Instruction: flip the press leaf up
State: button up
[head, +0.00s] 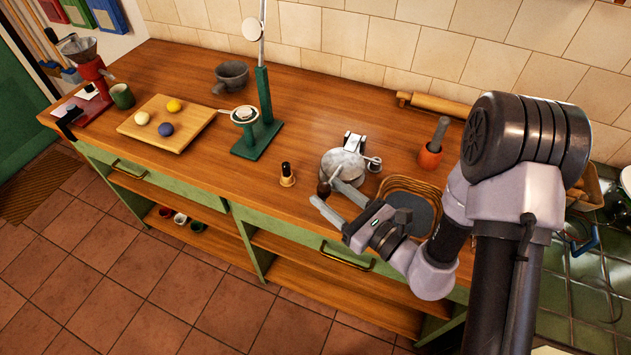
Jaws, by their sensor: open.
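The press (348,140) stands near the counter's front, right of centre, with a pale hinge bracket at its back. Its round grey leaf (342,162) appears to lie flat, folded down. A dark knob (323,188) shows at the leaf's front. My gripper (324,190) is open, reaching in from the lower right, with its two fingers pointing up-left. The knob appears between or just beyond the fingertips; I cannot tell whether they touch it.
A small black-and-brass piece (287,175) stands left of the press. A woven tray (407,187) and an orange mortar (430,158) stand to its right. A green stand (262,128) with a tall rod rises further left. A rolling pin (437,104) lies at the back wall.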

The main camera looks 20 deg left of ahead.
aim_at(319, 185)
jog(key=x, duration=0.5)
jog(key=shift+w+a, duration=0.1)
jog(key=shift+a, duration=0.15)
grip_shut()
dwell(1.1)
